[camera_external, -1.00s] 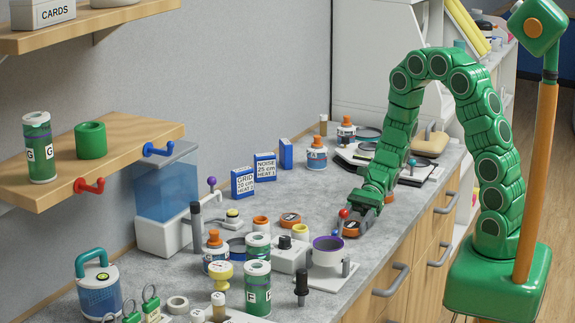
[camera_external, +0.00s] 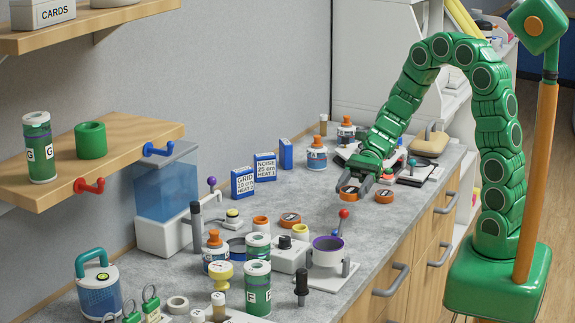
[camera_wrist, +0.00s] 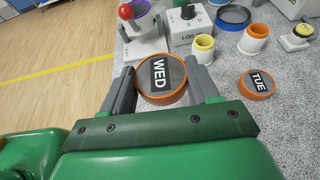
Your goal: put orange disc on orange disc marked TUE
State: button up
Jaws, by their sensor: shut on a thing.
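My gripper (camera_external: 353,184) is shut on an orange-rimmed disc (camera_external: 348,193) with a dark top. In the wrist view this disc (camera_wrist: 161,79) reads WED and sits between the two grey fingers (camera_wrist: 162,88). It appears to be held above the counter. The orange disc marked TUE (camera_wrist: 257,83) lies flat on the counter, to the right in the wrist view. In the external view the TUE disc (camera_external: 290,219) lies left of and nearer than my gripper, with nothing on it. Another orange disc (camera_external: 384,196) shows just right of my gripper; its top cannot be read.
A cup on a white stand with a red-knobbed lever (camera_external: 328,252) stands near the counter's front edge. A white dial box (camera_external: 289,256), a yellow-rimmed ring (camera_external: 300,231) and an orange-topped pot (camera_external: 261,223) stand near the TUE disc. Bare counter (camera_external: 320,210) lies between it and my gripper.

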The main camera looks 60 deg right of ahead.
jog(key=w+d+r, duration=0.1)
jog(key=w+r, duration=0.2)
jog(key=r, duration=0.1)
send_over(293, 215)
jog(key=s, duration=0.2)
jog(key=f, duration=0.7)
jog(key=shift+w+d+f, duration=0.1)
jog(key=shift+w+f, duration=0.1)
jog(key=shift+f, duration=0.2)
jog(key=shift+w+f, duration=0.7)
jog(key=shift+f, duration=1.7)
jog(key=shift+f, duration=0.1)
jog(key=o, duration=1.1)
jog(key=shift+c, duration=0.2)
